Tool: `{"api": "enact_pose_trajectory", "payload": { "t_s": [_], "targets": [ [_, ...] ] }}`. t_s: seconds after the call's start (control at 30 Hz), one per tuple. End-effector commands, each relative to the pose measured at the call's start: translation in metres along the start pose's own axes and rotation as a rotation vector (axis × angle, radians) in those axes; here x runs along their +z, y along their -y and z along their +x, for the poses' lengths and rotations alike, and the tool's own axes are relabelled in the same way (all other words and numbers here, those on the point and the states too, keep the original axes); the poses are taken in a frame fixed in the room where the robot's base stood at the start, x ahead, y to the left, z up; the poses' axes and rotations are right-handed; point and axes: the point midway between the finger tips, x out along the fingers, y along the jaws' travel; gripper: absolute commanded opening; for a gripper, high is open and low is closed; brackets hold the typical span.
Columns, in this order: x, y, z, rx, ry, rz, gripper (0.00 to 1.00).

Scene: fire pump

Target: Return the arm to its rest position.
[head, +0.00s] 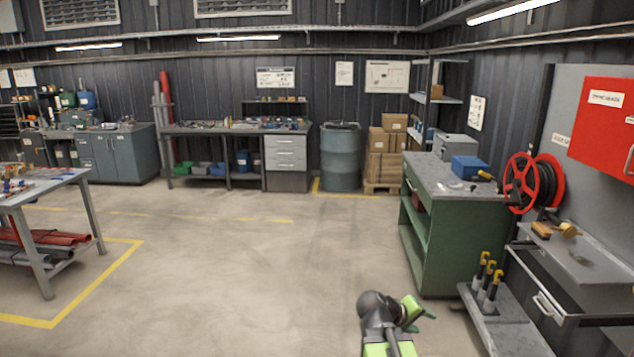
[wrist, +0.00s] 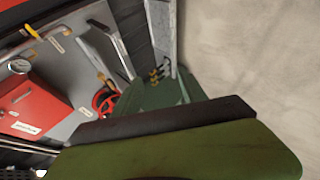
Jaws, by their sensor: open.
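My gripper (head: 418,313) shows at the bottom of the head view, right of centre, at the end of my dark and green arm. It is open, and I see nothing between its jaws. In the wrist view a large green and dark part of my gripper (wrist: 175,140) fills the bottom. Most of my arm is outside the head view.
A red cabinet (head: 605,128), a red hose reel (head: 521,184), a grey shelf (head: 585,255) and several yellow-topped valves (head: 490,284) are at the right. A table (head: 45,188) stands at the left. The middle floor is clear.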

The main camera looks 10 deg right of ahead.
Motion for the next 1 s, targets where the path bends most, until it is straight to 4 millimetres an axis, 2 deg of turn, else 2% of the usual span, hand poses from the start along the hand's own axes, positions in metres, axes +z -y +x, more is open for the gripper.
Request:
{"api": "enact_pose_trajectory", "payload": {
  "t_s": [0.03, 0.1, 0.2, 0.3, 0.33, 0.4, 0.5, 1.0],
  "targets": [
    [-0.005, 0.041, -0.019, -0.105, 0.001, 0.005, 0.49],
    [-0.004, 0.095, -0.046, -0.266, 0.025, 0.014, 0.49],
    [0.006, 0.16, -0.084, -0.491, 0.086, 0.024, 0.49],
    [0.023, 0.202, -0.116, -0.704, 0.177, 0.042, 0.49],
    [0.028, 0.211, -0.124, -0.753, 0.201, 0.045, 0.49],
    [0.035, 0.224, -0.14, -0.835, 0.239, 0.045, 0.49],
    [0.041, 0.229, -0.149, -0.878, 0.272, 0.038, 0.49],
    [0.042, 0.229, -0.148, -0.875, 0.279, 0.036, 0.49]
  ]
}}
